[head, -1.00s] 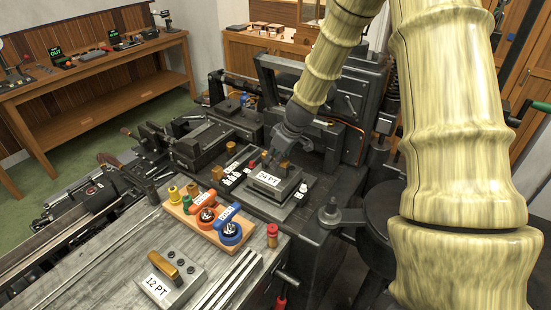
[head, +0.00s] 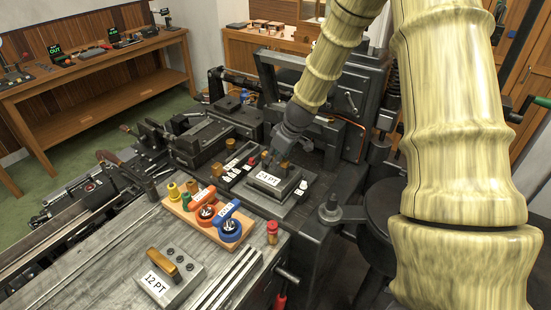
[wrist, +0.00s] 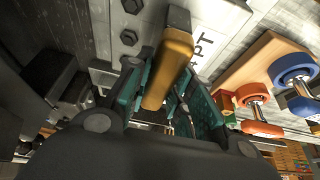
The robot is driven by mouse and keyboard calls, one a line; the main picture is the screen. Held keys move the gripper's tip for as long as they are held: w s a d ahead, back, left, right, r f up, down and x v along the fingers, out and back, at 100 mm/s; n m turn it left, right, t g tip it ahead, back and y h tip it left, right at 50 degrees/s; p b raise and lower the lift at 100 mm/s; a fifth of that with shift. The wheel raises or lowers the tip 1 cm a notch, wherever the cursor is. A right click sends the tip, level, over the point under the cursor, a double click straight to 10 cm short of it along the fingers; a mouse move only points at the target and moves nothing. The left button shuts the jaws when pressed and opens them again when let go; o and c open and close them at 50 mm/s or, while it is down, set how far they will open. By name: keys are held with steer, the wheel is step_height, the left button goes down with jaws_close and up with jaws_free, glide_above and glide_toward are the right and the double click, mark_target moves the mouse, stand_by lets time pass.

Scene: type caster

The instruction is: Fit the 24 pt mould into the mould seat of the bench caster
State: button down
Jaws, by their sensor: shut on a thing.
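The 24 pt mould (head: 275,187) is a grey block with a white label, over the flat dark seat area (head: 246,201) of the bench caster. My gripper (head: 276,160) is above the mould. In the wrist view, my gripper (wrist: 172,100) is shut on the mould's brass handle (wrist: 172,65), between teal pads. The mould's grey top with bolts and part of its label (wrist: 213,30) shows beyond. The mould looks roughly level. Its underside is hidden, so I cannot tell whether it touches the seat.
The 12 PT mould (head: 188,280) lies on the grey bench top in front. A wooden rack (head: 190,216) with orange and blue handled pieces stands beside the seat. A small red-capped bottle (head: 272,234) is at the bench edge. The caster's upright frame (head: 340,110) rises behind my gripper.

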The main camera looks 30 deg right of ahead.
steer(key=c, duration=1.2)
jaws_free()
steer(key=shift+r, duration=0.1)
steer(key=shift+o, duration=0.2)
steer(key=shift+s, duration=0.1)
steer(key=v, duration=1.2)
